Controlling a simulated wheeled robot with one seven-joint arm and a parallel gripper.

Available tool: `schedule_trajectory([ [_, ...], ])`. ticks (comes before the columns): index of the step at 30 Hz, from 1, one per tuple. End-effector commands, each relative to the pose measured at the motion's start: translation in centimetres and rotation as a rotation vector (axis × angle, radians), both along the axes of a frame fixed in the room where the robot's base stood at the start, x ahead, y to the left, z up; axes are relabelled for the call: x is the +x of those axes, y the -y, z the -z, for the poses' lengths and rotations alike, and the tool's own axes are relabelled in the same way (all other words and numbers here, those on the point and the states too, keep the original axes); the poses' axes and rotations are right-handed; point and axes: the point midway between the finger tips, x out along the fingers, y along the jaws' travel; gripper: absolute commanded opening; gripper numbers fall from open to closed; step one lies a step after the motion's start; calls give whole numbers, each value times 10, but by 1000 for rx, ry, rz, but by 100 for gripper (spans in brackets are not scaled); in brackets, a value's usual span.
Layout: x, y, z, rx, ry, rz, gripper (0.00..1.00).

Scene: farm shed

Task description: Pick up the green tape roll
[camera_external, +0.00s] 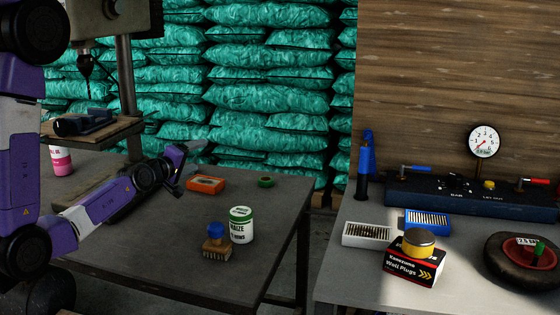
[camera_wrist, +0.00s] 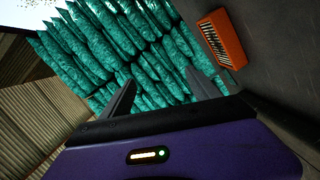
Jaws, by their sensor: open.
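The green tape roll (camera_external: 265,181) lies flat near the far edge of the dark table in the external view, right of an orange box. The wrist view does not show the roll. My gripper (camera_external: 189,160) is above the table's far left part, left of the orange box and apart from the roll. In the wrist view my gripper (camera_wrist: 160,95) has its two fingers spread with nothing between them.
The orange box (camera_external: 205,185) stands between my gripper and the roll; it also shows in the wrist view (camera_wrist: 222,38). A green-and-white can (camera_external: 241,226) and a blue-topped brush (camera_external: 216,243) stand nearer the front. A drill press (camera_external: 127,80) rises at left. Stacked teal bags (camera_external: 265,75) stand behind.

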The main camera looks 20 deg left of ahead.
Motion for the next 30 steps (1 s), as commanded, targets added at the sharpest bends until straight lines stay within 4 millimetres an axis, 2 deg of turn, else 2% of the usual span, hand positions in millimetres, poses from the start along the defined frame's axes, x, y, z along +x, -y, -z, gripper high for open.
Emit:
schedule_trajectory([
  [1, 25, 10, 5, -127, -30, 12, 71],
  [3, 53, 25, 12, -328, -97, 27, 71],
  [6, 88, 48, 21, -621, -220, 40, 71],
  [10, 116, 76, 34, -982, -412, 32, 71],
  [13, 122, 93, 50, -1233, -577, -9, 71],
  [16, 111, 104, 75, -1436, -736, -81, 71],
  [19, 103, 111, 85, -1578, -834, -139, 71],
  [24, 101, 115, 87, -1685, -890, -189, 71],
  [30, 114, 124, 95, -1698, -892, -194, 71],
])
